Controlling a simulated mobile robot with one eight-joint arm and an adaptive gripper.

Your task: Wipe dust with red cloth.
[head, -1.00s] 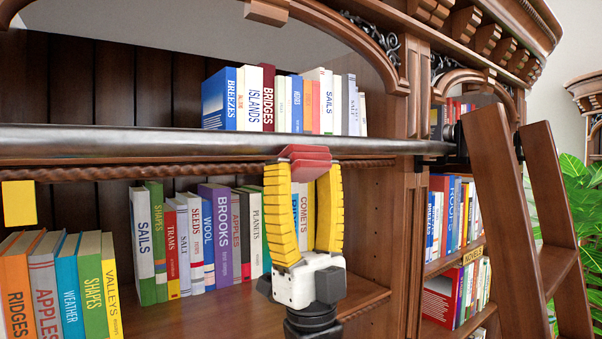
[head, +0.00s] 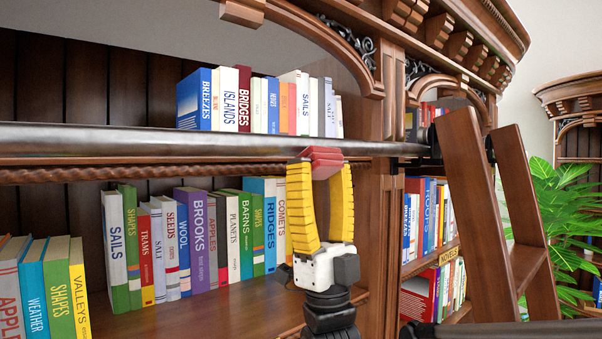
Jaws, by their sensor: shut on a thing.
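The red cloth (head: 322,160) is a folded dark red pad held at the tips of my gripper (head: 322,176). My gripper has yellow ribbed fingers and points upward, shut on the cloth. The cloth is just below the dark metal rail (head: 200,141) that runs along the shelf front; I cannot tell whether it touches the rail or the shelf edge. No dust can be made out in this view.
Books (head: 192,236) fill the lower shelf (head: 190,312) behind my gripper, and more books (head: 262,100) stand on the upper shelf. A wooden ladder (head: 478,205) leans at the right. A green plant (head: 562,215) stands beyond it.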

